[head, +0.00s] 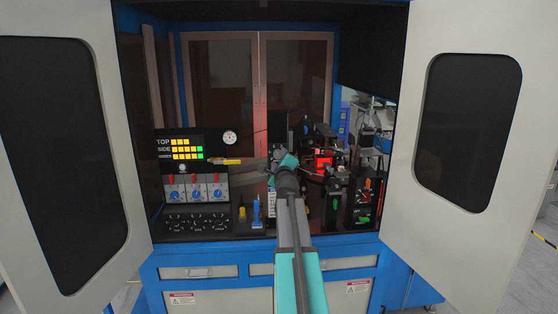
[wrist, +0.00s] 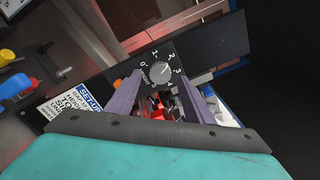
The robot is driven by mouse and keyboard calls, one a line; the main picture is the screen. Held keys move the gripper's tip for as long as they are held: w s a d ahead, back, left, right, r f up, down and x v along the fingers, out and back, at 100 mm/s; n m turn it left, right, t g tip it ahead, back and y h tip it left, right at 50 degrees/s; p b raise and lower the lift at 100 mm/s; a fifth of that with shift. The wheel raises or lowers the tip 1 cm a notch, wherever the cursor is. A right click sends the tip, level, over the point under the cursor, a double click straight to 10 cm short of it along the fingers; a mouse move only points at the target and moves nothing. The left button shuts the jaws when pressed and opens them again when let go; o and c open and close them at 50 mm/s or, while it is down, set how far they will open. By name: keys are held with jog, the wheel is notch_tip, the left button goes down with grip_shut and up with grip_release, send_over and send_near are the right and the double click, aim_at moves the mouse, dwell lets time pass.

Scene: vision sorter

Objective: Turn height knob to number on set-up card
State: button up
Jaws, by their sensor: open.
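The height knob (wrist: 159,72) is a grey round knob on a dark panel with white numbers around it. It shows in the wrist view just beyond and between my fingertips. Its pointer seems to face up and right, toward the 2 to 3 side, but is too small to read surely. My gripper (wrist: 155,86) is open, with a purple finger on each side; I cannot tell whether they touch the knob. The set-up card (wrist: 72,108) is white with a blue header, left of the fingers; its lower part is cut off by my gripper and its number is unreadable. The card also shows in the head view (head: 271,204).
A blue-handled tool (head: 257,212) and a yellow-handled one (head: 242,213) stand left of my arm. A panel of switches and dials (head: 196,190) is further left. Red-lit equipment (head: 323,162) stands to the right. The cabinet doors are open on both sides.

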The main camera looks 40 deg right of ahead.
jog(key=b+v, duration=0.2)
jog(key=v, duration=0.8)
jog(key=shift+s+a+b, duration=0.25)
jog(key=shift+b, duration=0.1)
dwell(0.5)
